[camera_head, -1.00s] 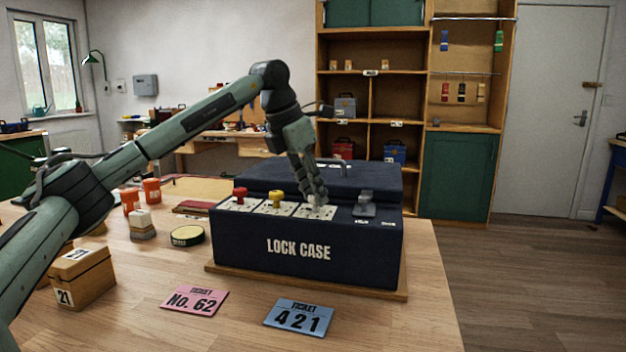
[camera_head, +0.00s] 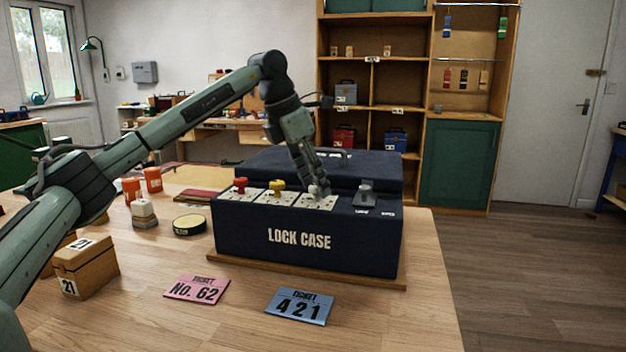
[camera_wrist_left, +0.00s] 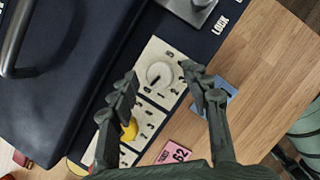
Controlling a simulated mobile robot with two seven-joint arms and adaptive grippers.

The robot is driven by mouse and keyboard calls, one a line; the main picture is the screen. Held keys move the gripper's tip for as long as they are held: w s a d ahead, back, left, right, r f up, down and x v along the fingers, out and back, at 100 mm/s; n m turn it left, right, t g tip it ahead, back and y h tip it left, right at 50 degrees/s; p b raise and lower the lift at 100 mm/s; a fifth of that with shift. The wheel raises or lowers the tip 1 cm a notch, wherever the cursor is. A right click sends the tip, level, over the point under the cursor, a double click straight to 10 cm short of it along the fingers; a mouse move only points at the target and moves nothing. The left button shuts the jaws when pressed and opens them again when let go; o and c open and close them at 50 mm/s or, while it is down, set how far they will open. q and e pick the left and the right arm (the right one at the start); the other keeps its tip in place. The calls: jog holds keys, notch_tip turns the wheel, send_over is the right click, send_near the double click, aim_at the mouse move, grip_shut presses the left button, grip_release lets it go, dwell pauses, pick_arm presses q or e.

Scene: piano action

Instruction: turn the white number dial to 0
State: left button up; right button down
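The white number dial (camera_wrist_left: 159,74) is a round knob on a cream numbered plate on the dark blue lock case (camera_head: 235,240). In the head view the white dial (camera_head: 315,190) shows partly at my left fingertips. My left gripper (camera_head: 318,194) points down at it from above. In the left wrist view my left gripper (camera_wrist_left: 160,84) is open, with one finger on each side of the dial and visible gaps to it. The number the dial is set to is not readable. My right gripper is in neither view.
A yellow dial (camera_head: 277,186) and a red dial (camera_head: 240,185) stand left of the white one. A grey metal latch (camera_head: 365,194) is on its right. A pink ticket (camera_head: 197,289) and a blue ticket (camera_head: 299,306) lie in front of the case.

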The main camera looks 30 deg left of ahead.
pick_arm(q)
jog(key=shift+r, duration=0.15)
jog(key=v, duration=1.2)
jog(key=shift+s+a+f, duration=0.1)
jog(key=shift+f, duration=0.1)
